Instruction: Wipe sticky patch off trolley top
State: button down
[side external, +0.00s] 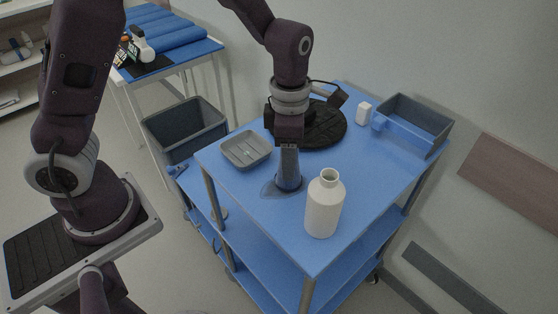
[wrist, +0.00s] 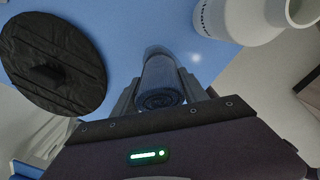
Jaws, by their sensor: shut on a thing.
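My gripper (side external: 289,168) points down over the middle of the blue trolley top (side external: 375,175). It is shut on a rolled dark blue cloth (side external: 289,183), whose lower end is at the trolley top. The wrist view shows the cloth roll (wrist: 160,82) between the two fingers of my gripper (wrist: 160,95). A faint darker patch (side external: 269,188) shows on the surface just left of the cloth; the cloth and gripper hide part of it. In the wrist view I cannot make out the patch clearly.
A white bottle (side external: 323,207) stands close at the front right. A grey tray (side external: 246,163) lies to the left, a black disc (side external: 328,130) behind. A small white box (side external: 363,113) and an open grey bin (side external: 425,117) are at the back right. A dark tub (side external: 187,135) is left of the trolley.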

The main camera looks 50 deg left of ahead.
jog(key=shift+w+f, duration=0.1)
jog(key=shift+w, duration=1.45)
jog(key=shift+s, duration=4.8)
notch_tip(320, 180, up, 8)
jog(key=shift+w, duration=0.1)
